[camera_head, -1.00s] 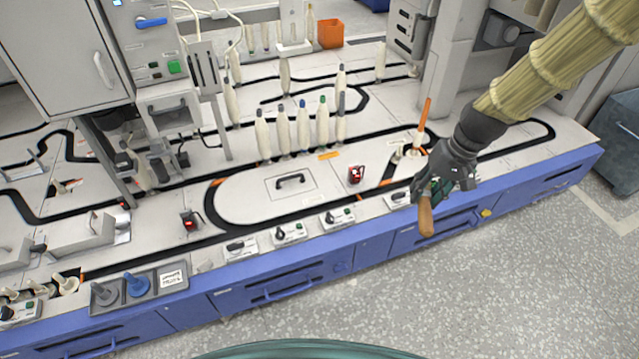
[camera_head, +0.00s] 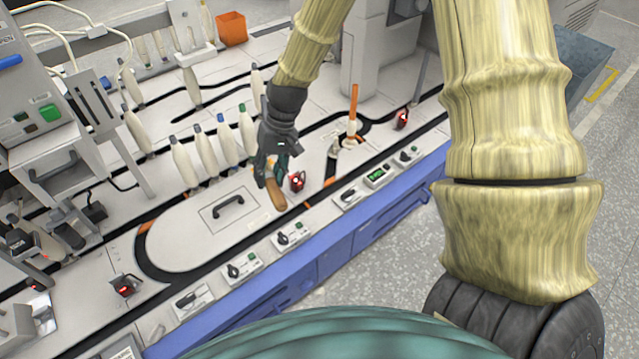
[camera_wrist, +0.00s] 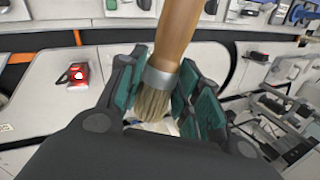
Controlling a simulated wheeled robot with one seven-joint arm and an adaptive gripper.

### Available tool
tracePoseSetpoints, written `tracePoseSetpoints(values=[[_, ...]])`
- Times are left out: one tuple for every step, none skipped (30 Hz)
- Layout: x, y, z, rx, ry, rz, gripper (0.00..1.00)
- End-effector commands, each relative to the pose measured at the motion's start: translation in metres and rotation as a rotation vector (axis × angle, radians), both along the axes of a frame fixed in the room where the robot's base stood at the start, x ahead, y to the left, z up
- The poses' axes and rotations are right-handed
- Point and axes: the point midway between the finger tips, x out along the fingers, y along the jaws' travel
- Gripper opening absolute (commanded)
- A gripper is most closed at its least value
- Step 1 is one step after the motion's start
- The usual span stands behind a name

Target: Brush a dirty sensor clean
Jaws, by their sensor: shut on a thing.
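My gripper (camera_head: 268,170) is shut on a brush (camera_head: 277,195) with a wooden handle. In the wrist view the brush's metal ferrule and tan bristles (camera_wrist: 152,103) lie between the green-padded fingers (camera_wrist: 160,92), with the handle running out past them. In the head view the gripper is over the bench, and the handle points down just left of a small red-lit sensor (camera_head: 296,181). A red-lit sensor (camera_wrist: 79,74) also shows left of the brush in the wrist view. Similar sensors are at the lower left (camera_head: 126,285) and far right (camera_head: 402,118). I cannot tell which is dirty.
A row of white bobbins (camera_head: 205,152) stands left of my gripper. An orange peg (camera_head: 353,102) stands upright to its right. A panel with a black handle (camera_head: 228,207) lies flat nearby. Several control boxes (camera_head: 242,266) line the bench's front edge. An orange bin (camera_head: 231,29) is behind.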

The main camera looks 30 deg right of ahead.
Motion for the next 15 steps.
tracePoseSetpoints(values=[[-0.004,-0.01,-0.018,0.017,0.018,-0.029,0.09],[-0.007,-0.016,-0.025,0.024,0.028,-0.045,0.09],[-0.011,-0.025,-0.035,0.035,0.041,-0.067,0.09],[-0.014,-0.031,-0.043,0.043,0.052,-0.084,0.09],[-0.018,-0.036,-0.05,0.05,0.062,-0.101,0.09],[-0.022,-0.045,-0.061,0.061,0.076,-0.124,0.09],[-0.026,-0.051,-0.069,0.067,0.087,-0.141,0.09],[-0.031,-0.057,-0.077,0.074,0.098,-0.158,0.09],[-0.036,-0.065,-0.087,0.083,0.111,-0.18,0.09],[-0.04,-0.07,-0.094,0.09,0.121,-0.196,0.09],[-0.045,-0.075,-0.101,0.097,0.131,-0.211,0.09],[-0.05,-0.082,-0.11,0.103,0.144,-0.23,0.09],[-0.054,-0.087,-0.117,0.109,0.152,-0.244,0.09],[-0.058,-0.091,-0.122,0.113,0.159,-0.255,0.09],[-0.063,-0.096,-0.129,0.119,0.169,-0.271,0.09]])
